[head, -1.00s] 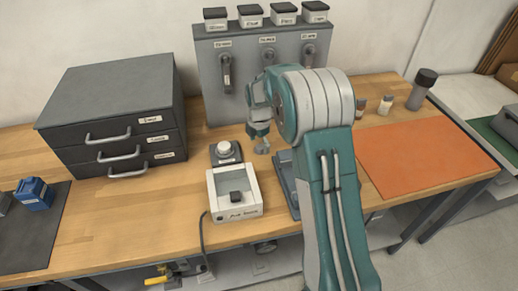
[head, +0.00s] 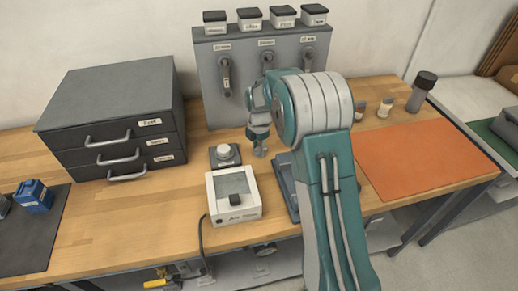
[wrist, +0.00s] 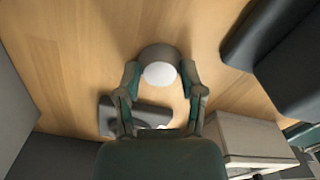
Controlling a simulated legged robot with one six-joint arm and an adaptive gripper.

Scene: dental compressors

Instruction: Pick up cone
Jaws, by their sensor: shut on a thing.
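The cone (wrist: 155,53) shows in the wrist view as a grey, round-sided piece with a pale flat end facing the camera. My gripper (wrist: 161,74) is shut on it, one finger on each side. In the head view my gripper (head: 260,146) points down over the wooden bench, behind the white boxed device and right of the small knob unit. The cone is small there and largely hidden by the fingers. I cannot tell whether its base touches the bench.
The knob unit (head: 226,155) and white device (head: 221,211) stand close to the left. A grey-blue stand (head: 287,188) is close on the right, partly behind my arm. A grey panel (head: 240,108) rises behind. An orange mat (head: 430,160) lies clear at right.

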